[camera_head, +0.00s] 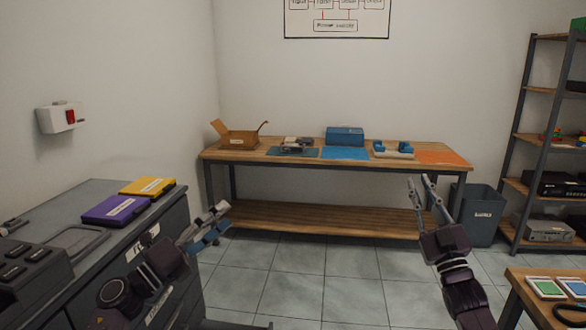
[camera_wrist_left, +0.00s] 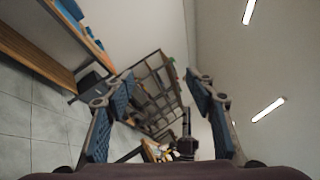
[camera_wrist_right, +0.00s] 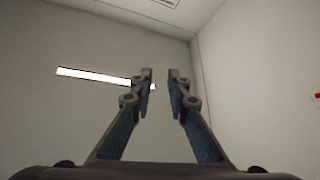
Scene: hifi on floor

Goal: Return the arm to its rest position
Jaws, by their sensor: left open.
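My left gripper (camera_head: 222,215) is open and empty, held in the air just right of the dark cabinet, with its fingers pointing to the right. In the left wrist view its two fingers (camera_wrist_left: 160,80) stand wide apart with nothing between them. My right gripper (camera_head: 420,181) is raised with its fingers pointing up, in front of the right part of the workbench (camera_head: 300,160). In the right wrist view its fingers (camera_wrist_right: 162,73) are partly apart, with a narrow empty gap. Neither gripper touches anything.
A dark cabinet (camera_head: 75,215) stands at the left, with a purple case (camera_head: 116,210) and a yellow case (camera_head: 147,187) on top. A grey bin (camera_head: 482,215), a shelf rack (camera_head: 530,140) and a low wooden table (camera_head: 540,310) are at the right. The tiled floor between is clear.

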